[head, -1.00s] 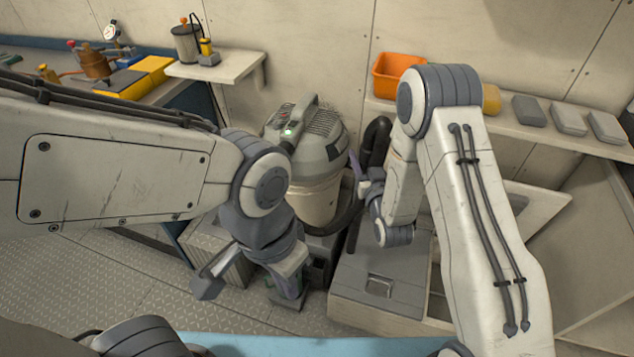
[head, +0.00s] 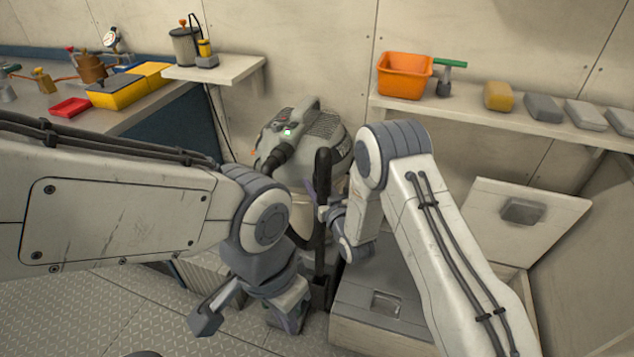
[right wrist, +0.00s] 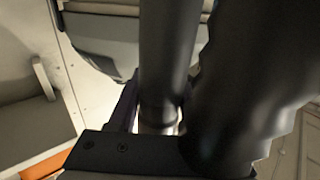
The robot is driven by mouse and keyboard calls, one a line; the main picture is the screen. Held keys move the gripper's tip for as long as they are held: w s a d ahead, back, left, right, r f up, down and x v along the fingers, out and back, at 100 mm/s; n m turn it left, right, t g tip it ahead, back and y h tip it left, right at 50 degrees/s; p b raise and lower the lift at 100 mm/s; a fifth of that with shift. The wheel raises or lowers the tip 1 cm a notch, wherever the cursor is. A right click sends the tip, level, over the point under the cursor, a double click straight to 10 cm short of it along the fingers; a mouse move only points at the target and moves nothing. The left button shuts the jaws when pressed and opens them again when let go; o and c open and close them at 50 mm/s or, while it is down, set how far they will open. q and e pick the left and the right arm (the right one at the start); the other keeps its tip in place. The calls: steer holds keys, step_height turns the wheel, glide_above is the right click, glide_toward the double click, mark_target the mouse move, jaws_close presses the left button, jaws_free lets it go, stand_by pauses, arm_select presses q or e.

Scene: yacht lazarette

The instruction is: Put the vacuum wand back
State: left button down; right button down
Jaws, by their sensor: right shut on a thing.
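The vacuum wand (head: 323,178) is a black tube standing nearly upright in front of the vacuum's right side. My right gripper (head: 332,213) is shut on it partway down. In the right wrist view the black tube (right wrist: 168,55) runs between the fingers (right wrist: 155,125), with a dark ribbed hose (right wrist: 235,90) beside it. The vacuum (head: 325,128) is a grey and white drum with a green light. The wand's lower end meets a dark block (head: 321,290); I cannot tell whether it sits in it. My left gripper (head: 248,315) is open and empty, low and left of the wand.
A grey-topped locker (head: 375,275) and a raised hatch panel (head: 515,220) are at right. The right shelf (head: 470,112) carries an orange bin (head: 404,76), a green-handled tool (head: 447,78) and several blocks. A workbench (head: 40,98) is at left; floor (head: 90,300) is free at lower left.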

steer(key=shift+f+b, duration=7.65)
steer(key=shift+f, duration=2.25)
steer(key=shift+f+b, duration=1)
steer(key=shift+f, duration=0.1)
steer(key=shift+c, duration=1.3)
jaws_free()
steer(key=shift+f, duration=0.1)
steer(key=shift+s+d, duration=0.1)
